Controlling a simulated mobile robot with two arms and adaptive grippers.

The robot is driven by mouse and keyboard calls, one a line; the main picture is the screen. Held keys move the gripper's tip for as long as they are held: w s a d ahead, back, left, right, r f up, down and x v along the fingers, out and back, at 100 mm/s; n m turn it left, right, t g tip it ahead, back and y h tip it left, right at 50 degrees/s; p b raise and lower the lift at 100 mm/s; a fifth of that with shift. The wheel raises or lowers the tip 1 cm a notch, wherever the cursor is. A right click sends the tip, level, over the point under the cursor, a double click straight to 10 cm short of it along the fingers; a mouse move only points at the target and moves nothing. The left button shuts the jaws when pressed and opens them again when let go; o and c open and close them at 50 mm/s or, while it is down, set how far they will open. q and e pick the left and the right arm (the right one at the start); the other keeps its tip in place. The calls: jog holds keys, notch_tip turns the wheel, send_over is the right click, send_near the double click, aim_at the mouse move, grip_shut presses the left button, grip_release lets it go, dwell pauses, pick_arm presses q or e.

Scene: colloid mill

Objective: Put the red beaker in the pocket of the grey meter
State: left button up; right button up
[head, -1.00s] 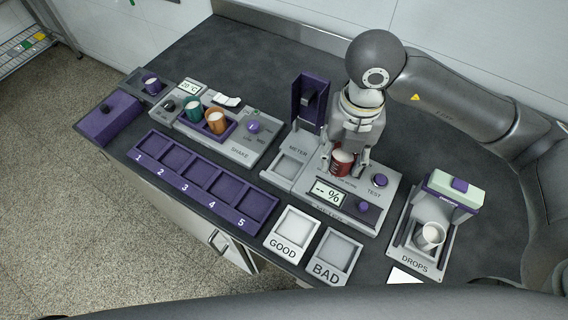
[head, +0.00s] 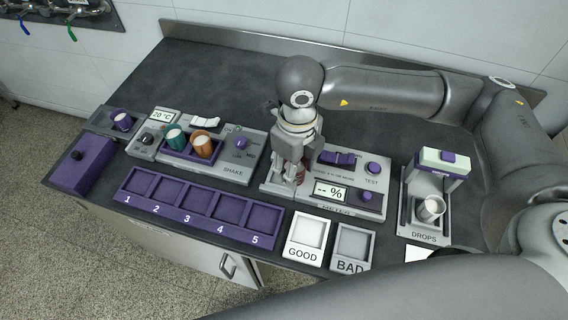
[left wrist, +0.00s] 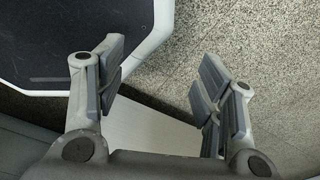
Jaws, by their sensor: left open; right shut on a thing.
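The grey meter (head: 372,212) stands on the bench right of centre in the head view, with a "-- %" display and a TEST knob. My right gripper (head: 290,178) points down over the left end of the meter, where its pocket is. It is shut on the red beaker (head: 301,173), of which only a red sliver shows beside the fingers. The gripper hides most of the pocket, so I cannot tell whether the beaker is inside or above it. My left gripper (left wrist: 160,85) is open and empty in the left wrist view, away from the meter.
A shaker (head: 228,168) holds a teal beaker (head: 174,139) and an orange beaker (head: 202,147). A numbered purple rack (head: 180,216) lies in front. GOOD (head: 305,241) and BAD (head: 350,247) trays are at the front edge. The DROPS stand (head: 414,222) is at right. The back bench is clear.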

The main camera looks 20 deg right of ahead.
jog(key=w+f+p, duration=0.1)
jog(key=w+f, duration=0.3)
jog(key=shift+w+a+f, duration=0.1)
jog(key=shift+w+f, duration=0.85)
jog(key=shift+f, duration=0.15)
notch_tip(320, 180, down, 3)
jog(key=shift+r+p, duration=0.1)
jog(key=shift+p, duration=0.9)
pick_arm(q)
jog(key=r, duration=0.1)
jog(key=a+r, duration=0.1)
jog(key=r, duration=0.1)
jog(key=shift+r, duration=0.1)
pick_arm(e)
jog(key=shift+f, duration=0.25)
jog(key=shift+f, duration=0.1)
jog(key=shift+f+b, duration=0.15)
jog(key=shift+b, duration=0.25)
jog(key=o, duration=1.1)
pick_arm(q)
jog(key=shift+d+f, duration=0.1)
jog(key=shift+f, duration=0.1)
